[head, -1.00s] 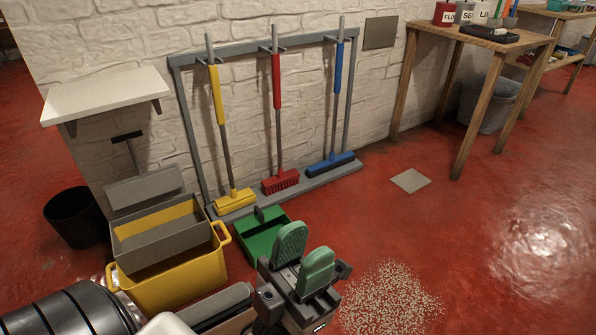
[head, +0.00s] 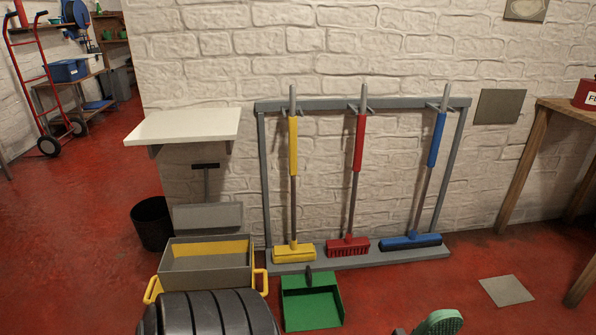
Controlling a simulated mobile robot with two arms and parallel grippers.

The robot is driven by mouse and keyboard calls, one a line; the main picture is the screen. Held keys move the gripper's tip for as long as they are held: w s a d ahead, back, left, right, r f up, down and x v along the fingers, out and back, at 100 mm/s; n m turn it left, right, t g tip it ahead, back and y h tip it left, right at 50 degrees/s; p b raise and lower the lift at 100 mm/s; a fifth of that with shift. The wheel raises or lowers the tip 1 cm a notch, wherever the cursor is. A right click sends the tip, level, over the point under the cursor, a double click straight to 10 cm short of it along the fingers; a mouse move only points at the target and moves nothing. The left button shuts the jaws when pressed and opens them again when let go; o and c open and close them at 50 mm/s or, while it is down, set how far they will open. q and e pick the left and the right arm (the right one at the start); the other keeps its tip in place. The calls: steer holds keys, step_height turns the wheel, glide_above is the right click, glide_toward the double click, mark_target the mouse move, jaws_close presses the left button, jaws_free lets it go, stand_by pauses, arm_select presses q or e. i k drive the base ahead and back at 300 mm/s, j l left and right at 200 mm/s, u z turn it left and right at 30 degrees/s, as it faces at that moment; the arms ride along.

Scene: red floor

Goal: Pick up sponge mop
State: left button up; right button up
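The yellow-handled mop (head: 293,190) stands upright on the grey wall rack in the head view and looks like the sponge mop. Its yellow block head rests on the rack's base. Its upper handle sits at a hook on the top bar.
A red broom (head: 358,190) and a blue broom (head: 430,190) share the rack (head: 263,180). A green dustpan (head: 312,303) lies before the rack, with a yellow-grey bucket (head: 205,265) to its left. A white shelf (head: 185,126) juts out above the bucket.

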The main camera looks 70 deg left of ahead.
mark_target(294, 252)
steer(key=i+u, duration=0.25)
steer(key=u, duration=0.2)
steer(key=i+u, duration=0.25)
steer(key=u, duration=0.2)
steer(key=i+l+u, duration=0.15)
steer(key=u, duration=0.3)
steer(key=i+u, duration=0.25)
steer(key=u, duration=0.2)
steer(key=i+u, duration=0.2)
steer(key=u, duration=0.3)
steer(key=i+u, duration=0.25)
steer(key=u, duration=0.2)
steer(key=i+l+u, duration=0.2)
steer(key=u, duration=0.25)
steer(key=i+l+u, duration=0.15)
steer(key=u, duration=0.3)
steer(key=l, duration=0.1)
